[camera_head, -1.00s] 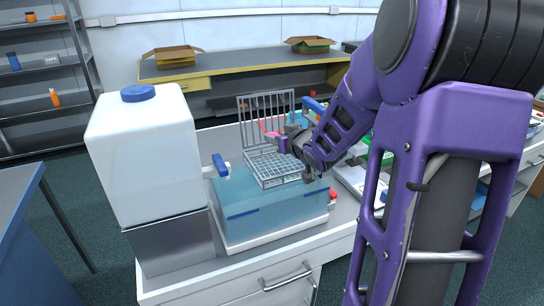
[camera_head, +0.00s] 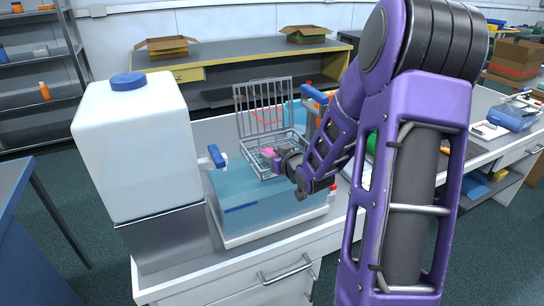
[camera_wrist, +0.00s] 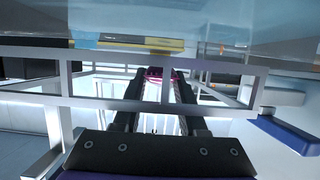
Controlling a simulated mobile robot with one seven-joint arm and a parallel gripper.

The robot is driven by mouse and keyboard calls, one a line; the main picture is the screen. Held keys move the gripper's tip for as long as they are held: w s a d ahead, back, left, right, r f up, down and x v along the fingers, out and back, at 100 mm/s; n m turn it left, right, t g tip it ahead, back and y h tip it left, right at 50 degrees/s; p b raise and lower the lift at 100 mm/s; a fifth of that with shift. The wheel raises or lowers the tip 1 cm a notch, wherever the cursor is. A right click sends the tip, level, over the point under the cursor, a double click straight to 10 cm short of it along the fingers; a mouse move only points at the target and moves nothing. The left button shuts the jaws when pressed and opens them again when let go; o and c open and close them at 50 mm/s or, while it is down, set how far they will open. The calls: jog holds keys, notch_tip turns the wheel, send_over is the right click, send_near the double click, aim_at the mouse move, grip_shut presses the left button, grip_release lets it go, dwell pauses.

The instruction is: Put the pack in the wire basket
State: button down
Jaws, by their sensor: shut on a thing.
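The wire basket (camera_head: 252,168) is a grey wire tray with a tall upright grid at its back. It sits at the top of a translucent blue tank. My gripper (camera_head: 272,157) reaches in from the right, with its fingers at the basket's open top. It is shut on the pack (camera_head: 268,152), of which only a small pink part shows. In the wrist view, the pink pack (camera_wrist: 160,73) shows between the far ends of my dark fingers (camera_wrist: 160,82). Pale bars cross in front of the fingers there. I cannot tell whether the pack touches the basket.
The translucent blue tank (camera_head: 262,205) stands on the white bench, with a blue-handled tap at its left. A large white container (camera_head: 130,150) with a blue cap stands further left. Several coloured items lie right of my arm. Cartons (camera_head: 167,48) stand on the rear bench.

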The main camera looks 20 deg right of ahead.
jog(key=shift+f, duration=0.25)
jog(key=shift+c, duration=2.3)
grip_release()
jog(key=shift+r, duration=0.15)
jog(key=shift+r, duration=0.1)
jog(key=shift+r, duration=0.15)
jog(key=p+v, duration=0.1)
jog(key=v, duration=1.1)
